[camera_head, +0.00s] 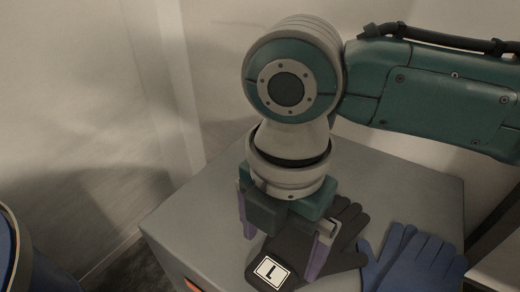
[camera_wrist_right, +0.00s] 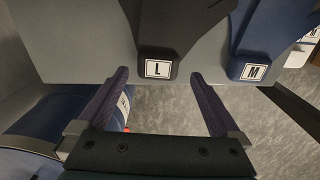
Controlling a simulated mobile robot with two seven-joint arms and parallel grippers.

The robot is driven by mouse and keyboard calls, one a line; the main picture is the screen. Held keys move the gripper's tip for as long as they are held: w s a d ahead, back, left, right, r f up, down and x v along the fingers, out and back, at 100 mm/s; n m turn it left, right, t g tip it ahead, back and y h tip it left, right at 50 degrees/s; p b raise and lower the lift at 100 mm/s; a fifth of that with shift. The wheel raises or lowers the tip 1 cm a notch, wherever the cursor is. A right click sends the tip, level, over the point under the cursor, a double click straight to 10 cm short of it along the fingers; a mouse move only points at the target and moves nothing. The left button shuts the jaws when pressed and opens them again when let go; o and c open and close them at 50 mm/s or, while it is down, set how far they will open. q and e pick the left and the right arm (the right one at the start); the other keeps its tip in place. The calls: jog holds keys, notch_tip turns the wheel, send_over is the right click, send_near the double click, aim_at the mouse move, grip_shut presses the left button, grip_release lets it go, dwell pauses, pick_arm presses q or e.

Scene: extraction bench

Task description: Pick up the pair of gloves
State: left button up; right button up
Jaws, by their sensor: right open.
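A pair of black gloves (camera_head: 346,242) with a white label reading L lies flat on a grey surface. Beside it on the right lies a pair of blue gloves (camera_head: 418,262). My right gripper (camera_head: 280,248) points down over the cuff of the black gloves, its purple fingers apart, and hides part of them. In the right wrist view the black gloves (camera_wrist_right: 174,32) show ahead of the open fingers, with nothing between the fingers. The blue gloves, labelled M, (camera_wrist_right: 262,42) lie right of them there. My left gripper is not in view.
The grey cabinet top (camera_head: 195,212) is clear left of the gloves, and its front edge is close to the cuffs. A blue rounded container (camera_head: 12,255) stands at the lower left on the floor side. A pale wall (camera_head: 90,100) rises behind.

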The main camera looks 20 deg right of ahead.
aim_at(277, 267)
notch_tip(277, 267, down, 6)
jog(key=b, duration=0.3)
jog(key=shift+w+r, duration=0.1)
jog(key=shift+r, duration=0.1)
jog(key=shift+r, duration=0.1)
jog(key=shift+c, duration=0.2)
jog(key=shift+c, duration=0.9)
jog(key=c, duration=0.9)
